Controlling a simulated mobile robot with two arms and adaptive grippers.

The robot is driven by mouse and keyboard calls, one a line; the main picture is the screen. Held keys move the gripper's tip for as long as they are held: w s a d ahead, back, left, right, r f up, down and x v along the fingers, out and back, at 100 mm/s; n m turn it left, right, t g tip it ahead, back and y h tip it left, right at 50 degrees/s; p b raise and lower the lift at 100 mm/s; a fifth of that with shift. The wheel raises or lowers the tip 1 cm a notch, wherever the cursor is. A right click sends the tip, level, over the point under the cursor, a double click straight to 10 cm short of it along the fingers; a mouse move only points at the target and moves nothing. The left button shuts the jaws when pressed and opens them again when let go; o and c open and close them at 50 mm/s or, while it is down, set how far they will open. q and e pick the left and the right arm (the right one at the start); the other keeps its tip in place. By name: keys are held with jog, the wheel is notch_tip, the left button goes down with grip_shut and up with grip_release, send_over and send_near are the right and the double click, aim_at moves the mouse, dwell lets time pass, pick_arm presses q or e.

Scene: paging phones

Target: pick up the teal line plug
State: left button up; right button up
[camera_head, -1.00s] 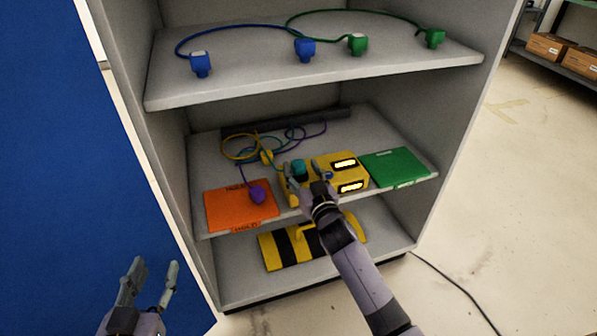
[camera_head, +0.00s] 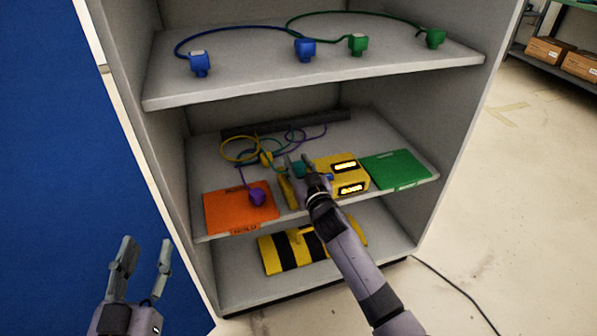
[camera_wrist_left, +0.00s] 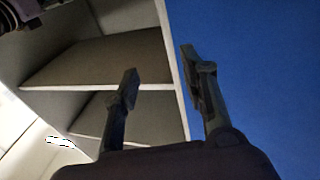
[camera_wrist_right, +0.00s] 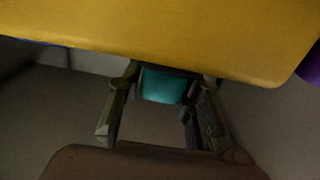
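The teal line plug (camera_head: 301,169) is at the yellow phone unit (camera_head: 341,174) on the middle shelf, partly hidden by my right gripper in the head view. In the right wrist view the teal plug (camera_wrist_right: 163,86) lies between the fingertips of my right gripper (camera_wrist_right: 160,95), with one finger on each side. The fingers are apart, and contact with the plug cannot be made out. My right gripper (camera_head: 297,166) reaches in from the front of the shelf. My left gripper (camera_head: 144,252) is open and empty, left of the shelf, and also shows in the left wrist view (camera_wrist_left: 160,75).
An orange mat (camera_head: 226,212) with a purple plug (camera_head: 257,196) lies left of the phone, and a green mat (camera_head: 396,169) right. Yellow plug (camera_head: 266,158) and looped cords lie behind. The upper shelf (camera_head: 250,72) holds blue and green plugs. A striped yellow-black object (camera_head: 281,250) lies below.

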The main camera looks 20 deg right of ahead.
jog(key=c, duration=0.7)
jog(key=shift+r, duration=0.2)
